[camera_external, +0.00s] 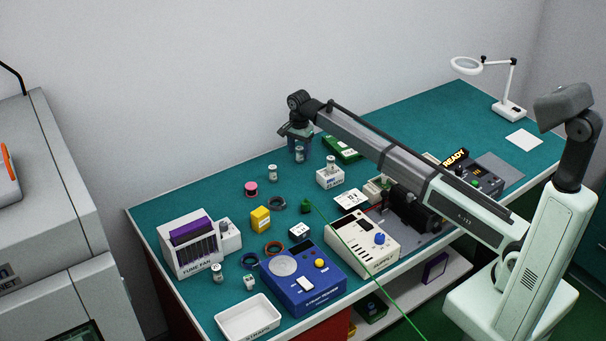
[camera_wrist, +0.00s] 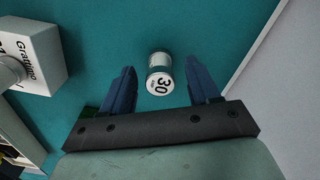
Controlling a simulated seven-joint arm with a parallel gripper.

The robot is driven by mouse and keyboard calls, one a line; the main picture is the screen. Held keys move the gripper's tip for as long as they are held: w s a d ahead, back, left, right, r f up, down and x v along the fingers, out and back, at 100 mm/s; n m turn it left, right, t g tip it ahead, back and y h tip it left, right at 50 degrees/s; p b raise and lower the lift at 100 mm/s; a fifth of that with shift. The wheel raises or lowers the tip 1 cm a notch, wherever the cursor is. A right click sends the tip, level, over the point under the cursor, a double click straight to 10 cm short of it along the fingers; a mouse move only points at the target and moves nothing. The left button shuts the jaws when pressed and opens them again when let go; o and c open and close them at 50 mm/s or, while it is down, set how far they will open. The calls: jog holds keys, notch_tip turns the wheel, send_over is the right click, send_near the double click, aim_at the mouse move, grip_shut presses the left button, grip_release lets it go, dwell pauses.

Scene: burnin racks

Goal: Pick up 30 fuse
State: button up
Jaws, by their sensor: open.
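The 30 fuse (camera_wrist: 160,75) is a small white-and-silver cylinder with a black "30" on its label. In the wrist view it is at the top centre, between and slightly beyond my two blue fingers, with teal bench visible on both sides of it. My gripper (camera_external: 297,137) is open and empty, pointing down at the back edge of the bench in the external view. A small white cylinder (camera_external: 299,155), seemingly the same fuse, shows just under my fingers there. Whether the fingers touch it cannot be told.
A white labelled block (camera_external: 330,178) holding a cylinder stands right of the gripper; a green board (camera_external: 342,148) lies behind it. Another small cylinder (camera_external: 272,173) and a pink spool (camera_external: 251,188) stand to the left. The wall (camera_external: 200,90) is close behind.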

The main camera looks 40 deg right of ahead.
jog(key=shift+f, duration=0.9)
jog(key=shift+c, duration=0.3)
grip_shut()
